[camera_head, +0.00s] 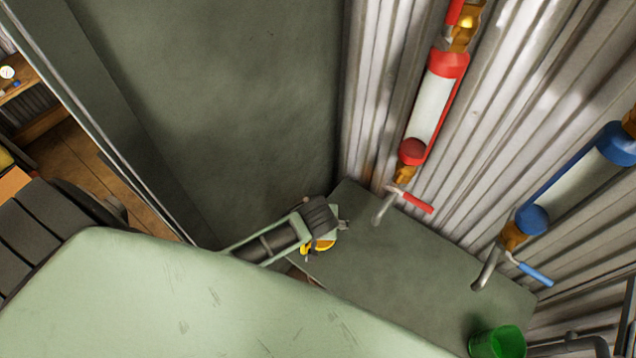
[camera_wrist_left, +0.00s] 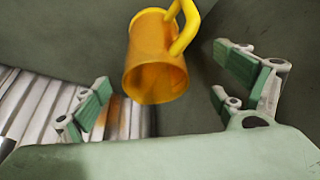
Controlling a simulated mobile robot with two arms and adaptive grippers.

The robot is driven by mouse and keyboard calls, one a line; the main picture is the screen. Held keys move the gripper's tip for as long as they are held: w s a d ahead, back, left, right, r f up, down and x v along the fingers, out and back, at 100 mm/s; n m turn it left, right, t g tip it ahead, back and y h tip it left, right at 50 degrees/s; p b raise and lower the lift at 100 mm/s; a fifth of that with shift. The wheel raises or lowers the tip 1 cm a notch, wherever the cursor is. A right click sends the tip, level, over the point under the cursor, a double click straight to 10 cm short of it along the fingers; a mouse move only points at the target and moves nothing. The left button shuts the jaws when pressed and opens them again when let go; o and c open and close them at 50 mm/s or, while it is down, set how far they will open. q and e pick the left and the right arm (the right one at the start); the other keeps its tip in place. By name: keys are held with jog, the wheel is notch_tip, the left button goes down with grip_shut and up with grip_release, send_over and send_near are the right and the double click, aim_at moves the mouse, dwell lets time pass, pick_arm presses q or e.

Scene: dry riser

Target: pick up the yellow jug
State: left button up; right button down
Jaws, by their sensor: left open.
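The yellow jug (camera_head: 325,245) stands near the left end of a grey-green counter in the head view, partly hidden behind my left gripper (camera_head: 341,226). In the left wrist view the jug (camera_wrist_left: 155,60) shows at upper middle, with an orange-yellow body and a bright yellow handle (camera_wrist_left: 186,28) at its upper right. My left gripper (camera_wrist_left: 160,85) is open, its green-padded fingers to the left and right of the jug's picture. No finger visibly touches the jug. My right gripper is not in view.
The counter (camera_head: 400,255) is mostly clear. A green cup (camera_head: 497,342) stands at its right end. A red-handled tap (camera_head: 410,198) and a blue-handled tap (camera_head: 530,272) hang over it from the corrugated wall. A grey-green wall panel (camera_head: 240,90) is behind my left arm.

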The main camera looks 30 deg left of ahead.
pick_arm(q)
jog(key=x, duration=0.6)
jog(key=shift+w+d+f+b, duration=0.25)
jog(key=shift+w+f+b, duration=0.1)
jog(key=shift+w, duration=0.05)
jog(key=shift+w+f, duration=0.15)
jog(key=shift+f, duration=0.25)
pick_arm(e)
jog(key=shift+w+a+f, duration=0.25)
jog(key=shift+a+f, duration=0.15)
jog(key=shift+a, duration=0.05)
pick_arm(q)
jog(key=shift+c, duration=0.2)
jog(key=shift+a, duration=0.1)
jog(key=c, duration=1.2)
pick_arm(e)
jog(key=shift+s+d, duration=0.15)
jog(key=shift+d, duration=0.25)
pick_arm(q)
jog(key=shift+c, duration=0.2)
